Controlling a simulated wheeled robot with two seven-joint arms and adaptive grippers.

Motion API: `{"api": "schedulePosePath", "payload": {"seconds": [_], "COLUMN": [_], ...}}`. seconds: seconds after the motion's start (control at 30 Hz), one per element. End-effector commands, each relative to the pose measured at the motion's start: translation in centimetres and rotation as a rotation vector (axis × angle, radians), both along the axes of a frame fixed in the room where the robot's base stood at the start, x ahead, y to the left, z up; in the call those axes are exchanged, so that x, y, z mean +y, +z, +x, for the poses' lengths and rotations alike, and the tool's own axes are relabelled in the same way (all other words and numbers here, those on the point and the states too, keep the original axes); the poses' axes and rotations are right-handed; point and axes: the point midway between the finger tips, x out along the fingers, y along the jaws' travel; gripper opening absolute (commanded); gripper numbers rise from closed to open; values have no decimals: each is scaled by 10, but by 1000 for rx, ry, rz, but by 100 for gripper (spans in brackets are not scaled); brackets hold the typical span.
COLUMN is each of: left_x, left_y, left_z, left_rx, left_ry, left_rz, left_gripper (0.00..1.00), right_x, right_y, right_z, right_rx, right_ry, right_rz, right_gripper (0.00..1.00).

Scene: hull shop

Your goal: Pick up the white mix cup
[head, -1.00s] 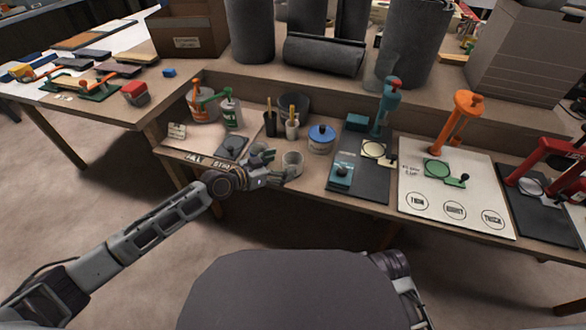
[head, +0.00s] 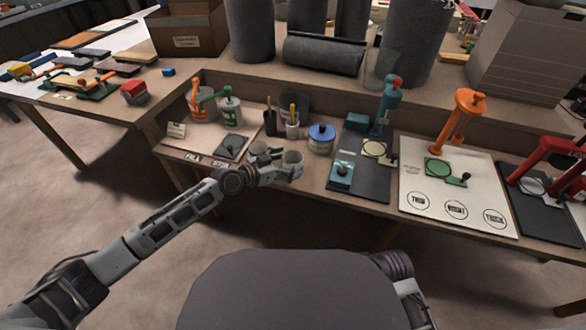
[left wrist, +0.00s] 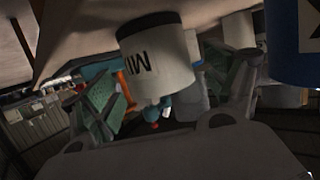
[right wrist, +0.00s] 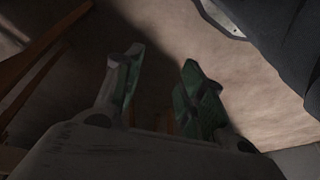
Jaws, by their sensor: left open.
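The white mix cup (head: 293,158) stands upright near the bench's front edge in the head view. It fills the upper middle of the left wrist view, with dark lettering "MI" showing (left wrist: 155,62). My left gripper (head: 284,164) is at the cup, its two green-padded fingers spread on either side of it. In the left wrist view (left wrist: 172,95) the fingers look open, and I cannot tell whether either touches the cup. My right gripper (right wrist: 158,85) is open and empty over bare floor in the right wrist view.
A second pale cup (head: 259,148) stands just left, partly hidden by my left gripper. A blue-lidded tin (head: 321,138) stands close on the right. A dark mat (head: 372,182) lies further right.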

Motion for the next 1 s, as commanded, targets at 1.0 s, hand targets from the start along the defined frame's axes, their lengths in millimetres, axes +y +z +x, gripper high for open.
{"api": "schedulePosePath", "payload": {"seconds": [1.0], "left_x": [-19], "left_y": [-9], "left_z": [16], "left_rx": [1], "left_ry": [0], "left_rz": [1], "left_gripper": [69], "right_x": [2], "right_y": [11], "right_z": [0], "right_rx": [-18], "right_ry": [4], "right_rz": [7], "right_gripper": [40]}}
